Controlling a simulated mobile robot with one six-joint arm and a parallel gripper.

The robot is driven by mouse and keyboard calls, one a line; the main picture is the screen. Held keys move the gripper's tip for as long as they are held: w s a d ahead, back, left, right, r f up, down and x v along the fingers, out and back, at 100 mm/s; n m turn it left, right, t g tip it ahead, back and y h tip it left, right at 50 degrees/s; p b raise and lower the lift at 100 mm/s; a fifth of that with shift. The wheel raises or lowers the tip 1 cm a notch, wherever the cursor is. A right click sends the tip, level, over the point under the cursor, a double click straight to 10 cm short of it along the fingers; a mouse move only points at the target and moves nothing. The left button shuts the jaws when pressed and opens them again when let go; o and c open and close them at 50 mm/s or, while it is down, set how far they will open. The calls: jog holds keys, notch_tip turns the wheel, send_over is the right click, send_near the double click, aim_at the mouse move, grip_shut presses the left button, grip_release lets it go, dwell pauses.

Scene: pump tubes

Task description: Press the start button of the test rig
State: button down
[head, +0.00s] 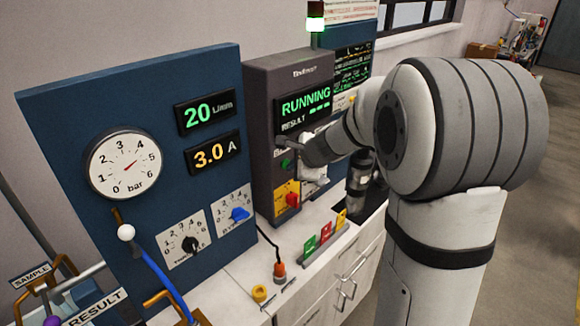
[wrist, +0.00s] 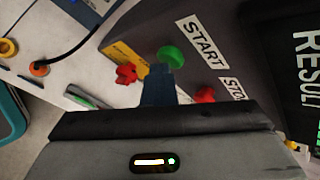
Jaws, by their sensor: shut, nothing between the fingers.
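The test rig (head: 262,120) is a dark grey cabinet. Its screen (head: 304,103) reads RUNNING in green. The green start button (wrist: 172,57) sits beside the START label (wrist: 201,42) in the wrist view. A small green spot, likely the same button, shows in the head view (head: 285,163). My gripper (wrist: 160,76) is shut and empty, its fingertips right at the near edge of the green button. I cannot tell whether they touch it. The red stop button (wrist: 205,95) is just right of the fingers. In the head view my gripper (head: 283,141) is at the rig's front.
A red switch (wrist: 127,74) sits on a yellow plate near the fingers. A blue panel (head: 60,120) with gauge and dials stands left of the rig. A rack with coloured tags (head: 325,234) and an orange plug (head: 279,272) are on the white counter.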

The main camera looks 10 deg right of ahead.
jog(key=shift+r, duration=0.2)
dwell(0.3)
jog(key=s+d, duration=0.1)
jog(key=s+d+b, duration=0.1)
jog(key=s, duration=0.1)
jog(key=s+d+b, duration=0.1)
jog(key=shift+s+d+f, duration=0.15)
jog(key=shift+s+f, duration=0.1)
dwell(0.6)
jog(key=s+a+r+n+g, duration=0.1)
jog(key=s+a+n+g, duration=0.3)
jog(key=s+n, duration=0.8)
jog(key=s+d+f+n+h, duration=0.1)
jog(key=s+n, duration=0.2)
jog(key=s, duration=0.4)
jog(key=s+d+f+n+h, duration=0.1)
jog(key=s+n, duration=0.3)
jog(key=s, duration=0.4)
jog(key=shift+d+g+h+b, duration=0.25)
jog(key=shift+g+h+b, duration=0.15)
jog(key=shift+h, duration=0.4)
